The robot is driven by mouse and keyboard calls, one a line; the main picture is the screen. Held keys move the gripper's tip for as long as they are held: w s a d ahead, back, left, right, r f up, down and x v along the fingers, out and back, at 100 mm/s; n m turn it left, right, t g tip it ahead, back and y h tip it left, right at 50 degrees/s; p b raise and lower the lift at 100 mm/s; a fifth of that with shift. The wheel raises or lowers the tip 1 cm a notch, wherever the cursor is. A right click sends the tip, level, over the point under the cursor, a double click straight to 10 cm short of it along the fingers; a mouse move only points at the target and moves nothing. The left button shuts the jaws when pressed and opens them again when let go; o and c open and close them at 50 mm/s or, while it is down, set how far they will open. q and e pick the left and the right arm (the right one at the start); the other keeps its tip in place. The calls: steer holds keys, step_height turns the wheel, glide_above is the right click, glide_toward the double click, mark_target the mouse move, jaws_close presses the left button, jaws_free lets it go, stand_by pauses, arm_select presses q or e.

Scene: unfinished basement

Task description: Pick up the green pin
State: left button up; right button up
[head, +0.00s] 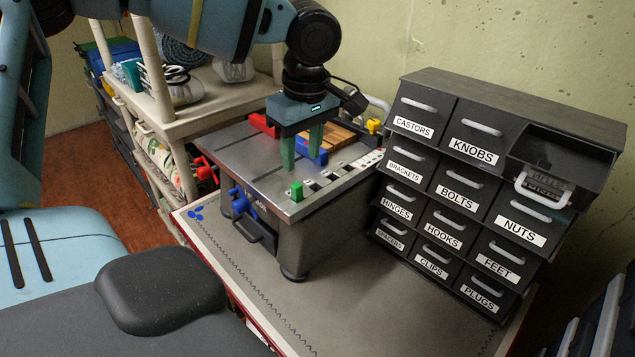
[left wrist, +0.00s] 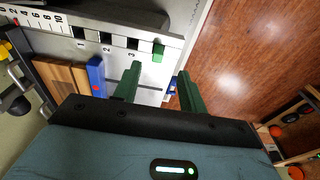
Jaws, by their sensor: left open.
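The green pin (head: 297,191) stands at the near corner of the metal box's top, at the end of a row of dark square holes. It also shows in the left wrist view (left wrist: 158,50), just beyond the fingertips and roughly in line with the gap. My left gripper (head: 302,163) points down above the box top, with its two green fingers spread and empty. Its fingers also show in the left wrist view (left wrist: 159,72). The gripper looks apart from the pin. My right gripper is not in view.
The metal box (head: 325,218) stands on the grey-topped bench (head: 350,290). A blue block (head: 311,152), a red block (head: 262,125) and a wooden piece (head: 336,138) are on it. A labelled drawer cabinet (head: 480,190) stands close on the right, with one top drawer open. Shelves (head: 185,120) stand behind left.

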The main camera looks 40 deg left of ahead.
mark_target(296, 185)
arm_select(q)
step_height(296, 185, down, 2)
steer(key=shift+a+f, duration=0.1)
steer(key=shift+a, duration=0.05)
steer(key=shift+w+f, duration=0.15)
steer(key=shift+a+f, duration=0.15)
steer(key=shift+f, duration=0.1)
steer(key=f, duration=0.2)
steer(key=a+f, duration=0.1)
steer(key=f, duration=0.1)
steer(key=shift+a+f+p, duration=0.2)
steer(key=shift+p, duration=0.2)
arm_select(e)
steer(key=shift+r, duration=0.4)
arm_select(q)
steer(key=shift+c, duration=0.3)
